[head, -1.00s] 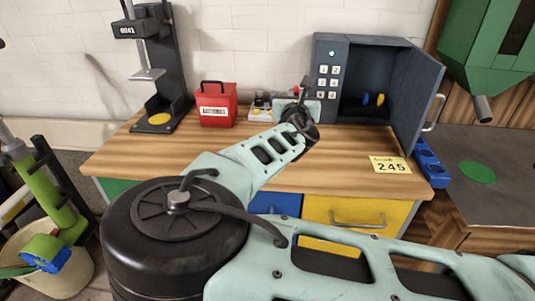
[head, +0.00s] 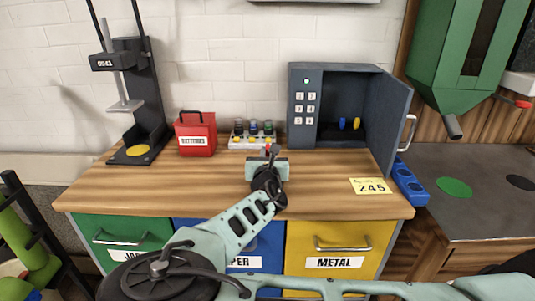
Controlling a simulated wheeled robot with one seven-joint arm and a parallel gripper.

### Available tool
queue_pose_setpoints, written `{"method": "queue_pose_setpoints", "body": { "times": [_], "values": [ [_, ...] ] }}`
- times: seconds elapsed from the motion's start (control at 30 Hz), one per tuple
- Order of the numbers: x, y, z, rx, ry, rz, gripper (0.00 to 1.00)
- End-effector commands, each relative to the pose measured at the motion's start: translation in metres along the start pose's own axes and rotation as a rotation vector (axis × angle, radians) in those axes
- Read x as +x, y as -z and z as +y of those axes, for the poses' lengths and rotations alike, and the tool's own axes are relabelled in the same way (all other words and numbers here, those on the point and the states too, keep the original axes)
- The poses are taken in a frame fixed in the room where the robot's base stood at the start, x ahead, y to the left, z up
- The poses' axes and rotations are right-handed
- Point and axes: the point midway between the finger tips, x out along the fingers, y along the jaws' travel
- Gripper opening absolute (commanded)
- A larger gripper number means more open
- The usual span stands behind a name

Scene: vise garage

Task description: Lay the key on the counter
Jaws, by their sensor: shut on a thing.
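My gripper (head: 270,154) is above the wooden counter (head: 325,200), near its middle, in front of the small rack of jars. It is shut on a small red thing (head: 267,147), which appears to be the key. Most of it is hidden by the fingers, so its shape is unclear. I cannot tell how high the gripper is above the counter. The open grey safe (head: 304,135) stands at the back right, with a blue key-like piece (head: 342,123) and a yellow one (head: 356,124) inside.
A red batteries box (head: 195,140) and a black press (head: 138,90) stand at the back left. The jar rack (head: 245,142) is behind my gripper. The safe door (head: 392,120) swings out at the right. A yellow 245 note (head: 371,186) lies front right. The counter's left front is clear.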

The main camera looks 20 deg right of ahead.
Motion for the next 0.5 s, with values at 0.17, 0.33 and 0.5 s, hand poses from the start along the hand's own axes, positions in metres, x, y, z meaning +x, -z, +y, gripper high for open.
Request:
{"method": "queue_pose_setpoints", "body": {
  "times": [0.17,0.33,0.5],
  "values": [
    [0.0,-0.0001,0.0001,0.0,0.0,0.0,0.0],
    [0.0,0.0035,0.0,0.001,0.0,0.0,0.17],
    [0.0,0.0028,0.0,0.001,0.0,0.001,0.34]
  ]
}}
